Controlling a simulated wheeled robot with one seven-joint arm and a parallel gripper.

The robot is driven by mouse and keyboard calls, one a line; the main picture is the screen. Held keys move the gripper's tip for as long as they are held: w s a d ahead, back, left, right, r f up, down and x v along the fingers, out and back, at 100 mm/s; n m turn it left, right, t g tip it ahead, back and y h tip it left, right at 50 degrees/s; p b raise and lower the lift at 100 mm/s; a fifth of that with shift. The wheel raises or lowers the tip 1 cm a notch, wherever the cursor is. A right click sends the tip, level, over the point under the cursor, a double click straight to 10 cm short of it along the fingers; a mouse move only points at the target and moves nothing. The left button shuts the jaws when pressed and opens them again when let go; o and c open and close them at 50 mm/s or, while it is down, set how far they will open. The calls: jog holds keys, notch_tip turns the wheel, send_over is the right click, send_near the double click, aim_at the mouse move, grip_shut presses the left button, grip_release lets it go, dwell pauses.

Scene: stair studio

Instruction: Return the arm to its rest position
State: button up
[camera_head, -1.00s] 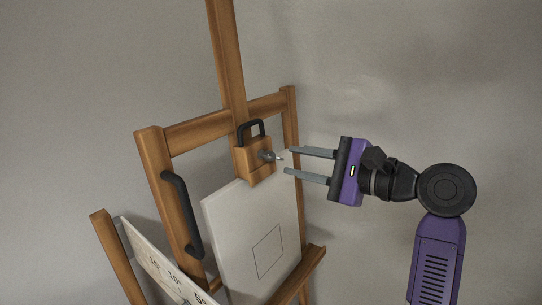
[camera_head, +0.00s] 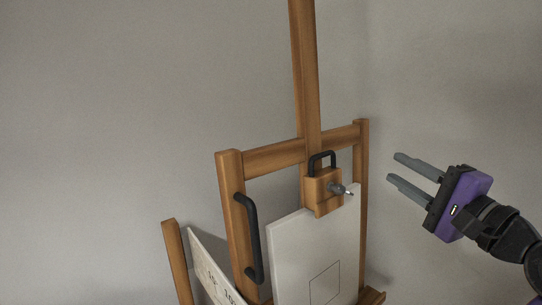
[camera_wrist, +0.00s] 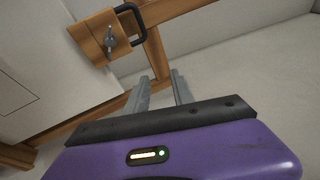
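My gripper (camera_head: 404,168) is at the right in the head view, with a purple body and two grey fingers apart and nothing between them. Its fingers point up and left, clear of the easel. In the wrist view the two fingers (camera_wrist: 160,90) stand apart and empty, with the easel's wooden clamp block, black handle and metal knob beyond them at the upper left.
A wooden easel (camera_head: 229,195) with a black side handle (camera_head: 252,238) holds a white canvas (camera_head: 285,255). Its clamp block (camera_head: 316,200) with a metal knob (camera_head: 340,189) grips the canvas top. A marked board (camera_head: 205,265) leans at the lower left. Bare wall lies behind.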

jog(key=s+d+f+n+t+h+b, duration=0.1)
jog(key=s+d+f+n+h, duration=0.2)
jog(key=s+f, duration=0.45)
jog(key=s+d+f+n+t+h+b, duration=0.1)
jog(key=s+f+n+h, duration=0.4)
jog(key=f, duration=0.6)
jog(key=s+a+f+n+g+b, duration=0.1)
jog(key=s+a+f+n, duration=0.1)
jog(key=s+f, duration=0.4)
jog(key=s+a+f+n+g+b, duration=0.2)
jog(key=s+a+f, duration=0.2)
jog(key=s, duration=1.1)
jog(key=s+a+f+n+g+y+b, duration=0.1)
jog(key=s+a+f+n+g+b, duration=0.1)
jog(key=s+f, duration=0.8)
jog(key=shift+s+a+n, duration=0.4)
jog(key=shift+a+n, duration=0.1)
jog(key=shift+a, duration=0.45)
jog(key=shift+a+f, duration=0.1)
